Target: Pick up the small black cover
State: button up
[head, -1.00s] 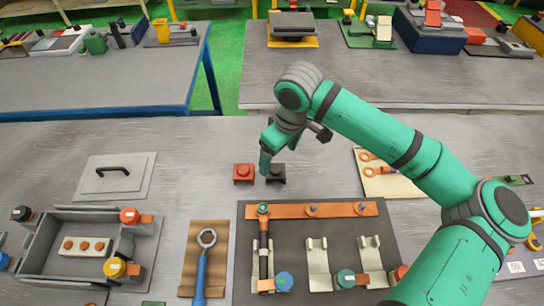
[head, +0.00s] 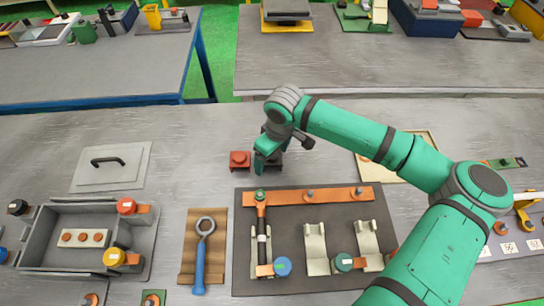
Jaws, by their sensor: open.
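The small black cover (head: 277,160) stands on the grey table, just right of a small red cover (head: 240,160). My gripper (head: 264,160) points down at the black cover and hides much of it. The gripper is open. The visible finger is at the cover's left side, between it and the red cover. The other finger is hidden, so I cannot tell whether the jaws touch the cover.
A dark board (head: 290,282) with an orange bar (head: 335,195) and upright brackets lies in front. A wrench (head: 201,255) on a brown mat, an open grey box (head: 60,262) and a handled grey lid (head: 110,168) lie to the left. The table behind my gripper is clear.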

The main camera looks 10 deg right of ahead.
jog(key=shift+c, duration=0.5)
jog(key=c, duration=0.9)
jog(key=shift+o, duration=0.2)
